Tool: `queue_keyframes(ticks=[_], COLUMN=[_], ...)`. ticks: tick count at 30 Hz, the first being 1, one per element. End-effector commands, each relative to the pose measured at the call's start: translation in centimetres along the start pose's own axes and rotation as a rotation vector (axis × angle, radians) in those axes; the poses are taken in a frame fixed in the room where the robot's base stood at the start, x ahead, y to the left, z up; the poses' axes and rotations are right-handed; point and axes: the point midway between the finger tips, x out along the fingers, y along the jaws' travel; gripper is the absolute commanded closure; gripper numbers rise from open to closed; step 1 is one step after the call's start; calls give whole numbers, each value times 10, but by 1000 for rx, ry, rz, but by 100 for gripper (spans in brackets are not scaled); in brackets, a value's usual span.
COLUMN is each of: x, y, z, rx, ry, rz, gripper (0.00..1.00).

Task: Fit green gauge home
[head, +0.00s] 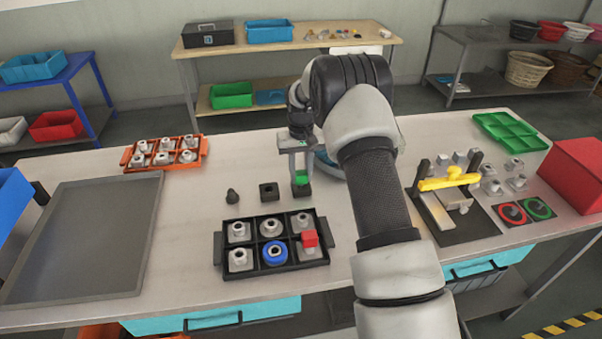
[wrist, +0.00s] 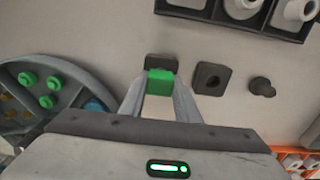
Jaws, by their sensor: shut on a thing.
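The green gauge (head: 301,178) is a small green block held between the fingertips of my gripper (head: 299,172). It also shows in the wrist view (wrist: 160,82) with a finger on each side. A small dark block (head: 302,190) stands on the table directly under the gauge; part of it shows beyond the gauge in the wrist view (wrist: 161,62). Whether the gauge touches or enters this block cannot be told. A dark square block with a hole (head: 268,191) stands to its left, and a dark knobbed peg (head: 232,196) further left.
A black tray (head: 330,243) with metal fittings, a blue ring and a red block lies in front. A round plate with green knobs (wrist: 27,100) is close to my gripper. A fixture with a yellow handle (head: 450,180) stands right. An orange tray (head: 126,157) is at left.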

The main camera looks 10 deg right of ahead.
Motion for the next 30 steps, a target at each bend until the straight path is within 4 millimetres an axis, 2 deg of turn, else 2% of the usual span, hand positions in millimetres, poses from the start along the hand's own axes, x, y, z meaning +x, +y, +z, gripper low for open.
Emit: queue_keyframes(ticks=[30], x=[11], y=[0], z=[0], rx=[0], ry=[0], rz=[0], gripper=[94])
